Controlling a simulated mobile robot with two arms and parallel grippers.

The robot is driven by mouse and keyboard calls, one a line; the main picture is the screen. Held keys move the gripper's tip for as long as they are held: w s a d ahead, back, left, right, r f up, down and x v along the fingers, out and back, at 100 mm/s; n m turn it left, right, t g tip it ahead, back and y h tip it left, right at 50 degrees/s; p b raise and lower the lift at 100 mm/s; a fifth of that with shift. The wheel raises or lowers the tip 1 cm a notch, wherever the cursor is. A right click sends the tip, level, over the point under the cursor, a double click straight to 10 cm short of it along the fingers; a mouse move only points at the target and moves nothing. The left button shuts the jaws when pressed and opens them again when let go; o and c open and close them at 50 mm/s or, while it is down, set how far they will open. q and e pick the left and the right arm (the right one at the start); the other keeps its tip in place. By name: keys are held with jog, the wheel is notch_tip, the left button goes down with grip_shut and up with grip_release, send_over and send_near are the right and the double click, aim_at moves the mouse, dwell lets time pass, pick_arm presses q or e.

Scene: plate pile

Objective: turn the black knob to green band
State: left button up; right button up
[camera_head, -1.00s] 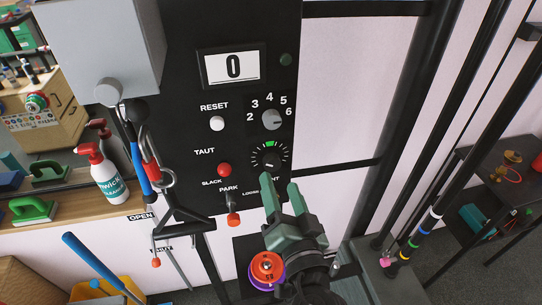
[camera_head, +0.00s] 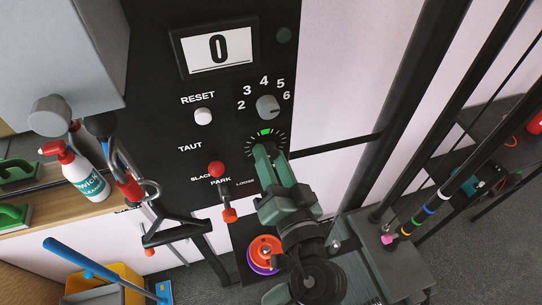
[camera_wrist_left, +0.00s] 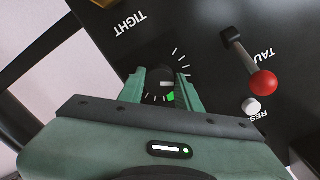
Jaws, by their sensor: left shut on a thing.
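The black knob (camera_wrist_left: 158,85) sits on the black panel between the two green fingers of my left gripper (camera_wrist_left: 164,92), which is shut on it. A pale mark shows on the knob, pointing sideways rather than clearly at the green band (camera_wrist_left: 171,98). In the head view the green band (camera_head: 265,132) shows at the top of the dial ticks. There my left gripper (camera_head: 270,150) reaches up from below and its fingers hide most of the knob. My right gripper is not in view.
A grey selector knob (camera_head: 267,106) with numbers is just above the dial. A red-tipped lever (camera_head: 216,168) and an orange-tipped PARK lever (camera_head: 229,214) are close to its left. A white RESET button (camera_head: 203,116) and a display reading 0 (camera_head: 217,49) are higher up.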

pick_arm(q)
grip_shut()
jog(key=m+p, duration=0.2)
jog(key=m, duration=0.1)
jog(key=shift+r, duration=0.2)
jog(key=m+p, duration=0.2)
jog(key=m, duration=0.1)
jog(key=shift+a+r+m+p, duration=0.1)
jog(key=shift+m+p, duration=0.25)
jog(key=shift+m, duration=0.05)
jog(key=m+p, duration=0.3)
jog(key=m, duration=0.1)
jog(key=shift+m, duration=0.4)
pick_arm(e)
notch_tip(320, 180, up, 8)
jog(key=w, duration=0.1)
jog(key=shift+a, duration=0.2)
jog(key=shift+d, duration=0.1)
pick_arm(q)
jog(key=o, duration=0.9)
grip_release()
jog(key=shift+w, duration=0.1)
jog(key=shift+o, duration=0.5)
jog(key=shift+w+f, duration=0.1)
jog(key=shift+f, duration=0.1)
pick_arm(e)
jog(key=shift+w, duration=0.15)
